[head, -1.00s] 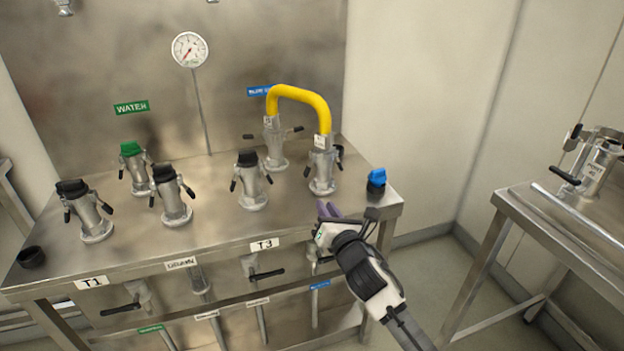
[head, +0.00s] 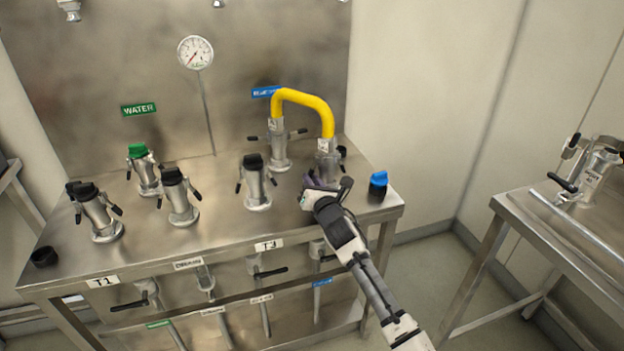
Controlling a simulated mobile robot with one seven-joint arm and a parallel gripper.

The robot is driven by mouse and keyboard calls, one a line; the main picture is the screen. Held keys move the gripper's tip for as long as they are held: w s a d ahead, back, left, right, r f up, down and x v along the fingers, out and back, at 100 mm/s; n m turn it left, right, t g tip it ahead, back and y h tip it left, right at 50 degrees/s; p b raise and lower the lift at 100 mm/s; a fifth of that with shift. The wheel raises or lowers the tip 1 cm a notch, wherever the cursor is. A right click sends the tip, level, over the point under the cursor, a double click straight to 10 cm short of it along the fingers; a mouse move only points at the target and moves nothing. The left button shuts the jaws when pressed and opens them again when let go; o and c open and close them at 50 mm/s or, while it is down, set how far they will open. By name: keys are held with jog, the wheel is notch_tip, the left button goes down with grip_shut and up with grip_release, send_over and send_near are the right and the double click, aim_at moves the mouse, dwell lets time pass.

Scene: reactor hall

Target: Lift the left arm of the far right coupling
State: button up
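The far right coupling (head: 326,158) is a silver metal fitting standing on the steel bench, with one end of a yellow hose (head: 303,98) in its top. A dark part (head: 342,152) shows at its right side. My gripper (head: 311,183) is in front of its lower body and hides the base; its left arm cannot be made out. Whether the fingers touch the coupling is unclear, and their opening is too small to tell.
A second coupling (head: 278,150) behind holds the hose's other end. A black-capped coupling (head: 255,185) stands to the left, with several more beyond. A blue cap (head: 378,183) sits near the bench's right edge. Another steel table (head: 560,235) is at the right.

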jog(key=shift+w+a, duration=0.1)
jog(key=shift+w, duration=0.1)
grip_shut()
